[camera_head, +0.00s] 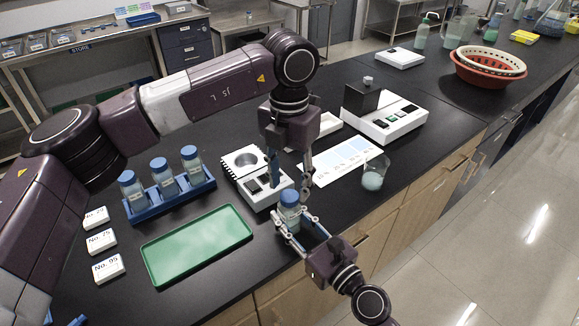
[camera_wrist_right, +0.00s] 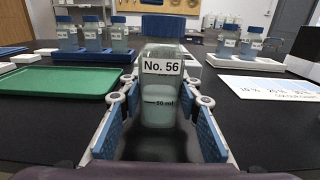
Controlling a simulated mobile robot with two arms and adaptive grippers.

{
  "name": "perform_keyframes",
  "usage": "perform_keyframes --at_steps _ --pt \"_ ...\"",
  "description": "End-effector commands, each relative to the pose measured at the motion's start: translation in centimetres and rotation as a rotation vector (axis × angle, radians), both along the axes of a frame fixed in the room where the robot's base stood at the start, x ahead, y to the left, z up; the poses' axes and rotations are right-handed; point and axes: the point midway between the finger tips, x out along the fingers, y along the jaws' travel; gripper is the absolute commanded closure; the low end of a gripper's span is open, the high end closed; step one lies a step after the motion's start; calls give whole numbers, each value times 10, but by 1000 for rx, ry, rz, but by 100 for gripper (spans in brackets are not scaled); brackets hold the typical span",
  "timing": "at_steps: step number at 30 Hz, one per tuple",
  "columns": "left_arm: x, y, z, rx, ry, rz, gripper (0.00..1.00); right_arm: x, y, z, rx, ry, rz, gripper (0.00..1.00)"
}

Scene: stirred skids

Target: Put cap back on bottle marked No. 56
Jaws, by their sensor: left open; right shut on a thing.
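The bottle marked No. 56 (camera_wrist_right: 160,95) is upright in my right gripper (camera_wrist_right: 160,112), with pale liquid inside. It also shows in the head view (camera_head: 289,213), near the bench's front edge. A blue cap (camera_head: 289,197) sits at its top; it shows in the wrist view too (camera_wrist_right: 165,24). I cannot tell whether it is fully seated. My right gripper (camera_head: 297,233) is shut on the bottle's body. My left gripper (camera_head: 290,187) points down just above the cap, open, with its fingers to either side.
A blue rack (camera_head: 172,203) with three blue-capped bottles stands left, behind a green tray (camera_head: 197,245). A white device (camera_head: 265,190) is close behind the held bottle. A beaker (camera_head: 374,174), a printed sheet (camera_head: 343,162) and another device (camera_head: 388,122) are to the right.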

Motion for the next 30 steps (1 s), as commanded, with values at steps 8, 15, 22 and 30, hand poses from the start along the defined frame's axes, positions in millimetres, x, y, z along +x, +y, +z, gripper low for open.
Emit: perform_keyframes --at_steps 8,15,22,30 --pt "0 0 -26 0 0 0 57 0 0 0 0 0 0 100" --pt "0 0 -28 0 -1 0 57 0 0 0 0 0 0 100" --pt "0 0 -28 -1 -1 0 75 0 0 0 0 0 0 100" --pt "0 0 -28 -1 -1 -1 100 0 0 0 0 0 0 100"
